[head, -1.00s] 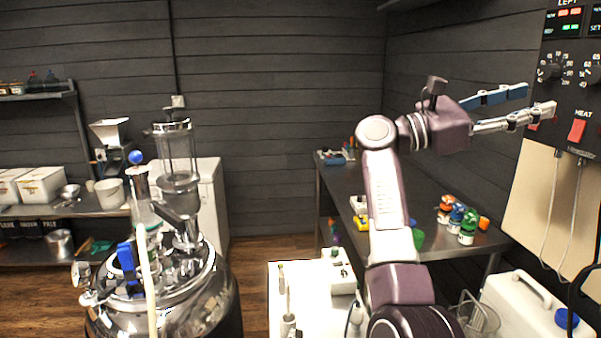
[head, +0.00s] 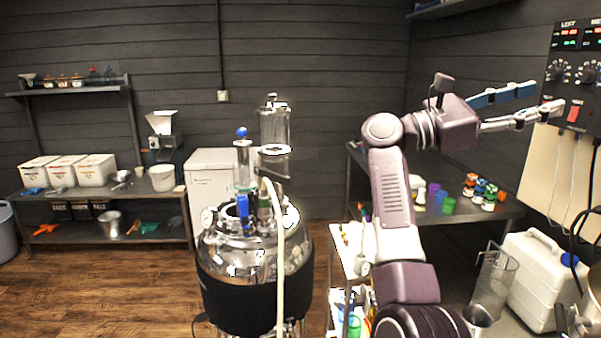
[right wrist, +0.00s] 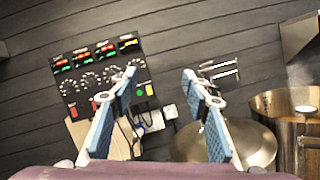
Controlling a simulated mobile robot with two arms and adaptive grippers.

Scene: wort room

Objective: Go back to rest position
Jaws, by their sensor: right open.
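My right gripper (head: 527,104) is raised at the right of the head view, its two fingers spread apart and pointing right toward the control panel (head: 573,75). In the right wrist view the right gripper (right wrist: 163,88) is open, with nothing between its blue-padded fingers. The panel, with its knobs and red and green displays, also shows at the left of the right wrist view (right wrist: 101,77). Whether the fingertips touch the panel cannot be told. My left gripper is in neither view.
A steel kettle (head: 255,255) stands in the middle, with a pale hose over its front. A white cart (head: 345,250) and a dark table (head: 490,212) are near my right arm. A white canister (head: 540,265) stands at lower right. Wooden floor (head: 100,290) is clear at left.

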